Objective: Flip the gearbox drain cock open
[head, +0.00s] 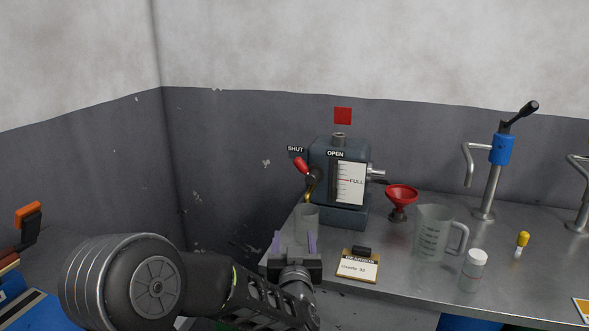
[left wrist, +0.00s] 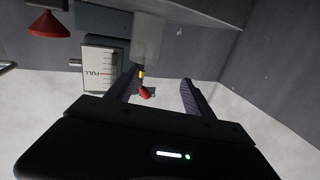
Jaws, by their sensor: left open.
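The grey gearbox (head: 323,157) stands on the bench, with a white gauge marked FULL on its front. Its drain cock has a red handle (head: 302,165) on the left side, tilted up and left toward the SHUT label (head: 296,149); the OPEN label (head: 336,154) is to the right. A yellow part or stream shows below the handle; I cannot tell which. A clear beaker (head: 307,220) is below the cock. My left gripper (head: 295,243) is open and empty, low in front of the beaker. In the left wrist view the red handle (left wrist: 147,93) appears between the fingers, apart from them. My right gripper is out of view.
To the right on the bench are a red funnel (head: 401,195), a measuring jug (head: 431,232), a white-capped bottle (head: 473,270) and a blue pump (head: 501,150). A card on a clipboard (head: 358,267) is near the front edge. The wall is close behind and left.

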